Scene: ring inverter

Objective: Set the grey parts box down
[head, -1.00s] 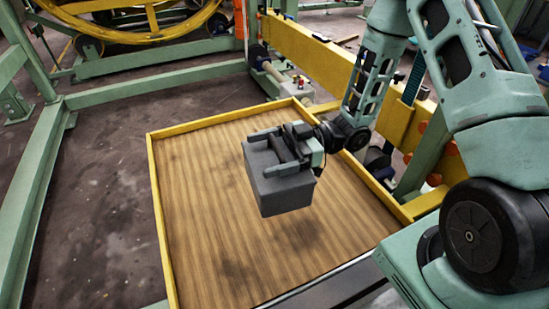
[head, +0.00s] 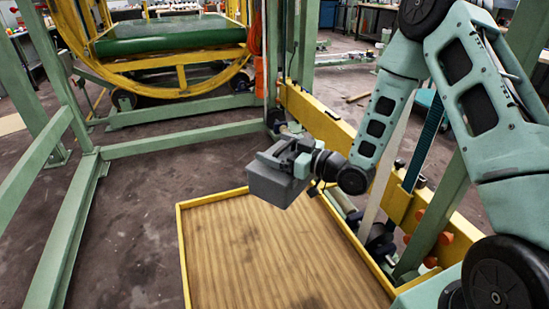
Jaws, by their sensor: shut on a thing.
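The grey parts box (head: 274,188) is a dark grey block held in the air in the head view. It shows over the far edge of a wood-floored tray with a yellow rim (head: 215,197). My gripper (head: 279,160) is shut on the top of the box, and my arm reaches in from the right. The underside of the box is hidden, so its exact height above the tray cannot be told.
The tray's wooden floor (head: 270,255) is bare. A yellow beam (head: 320,122) and green posts run along the right. A green frame (head: 75,225) stands at the left. A large yellow ring (head: 90,75) with a green platform (head: 170,35) is behind.

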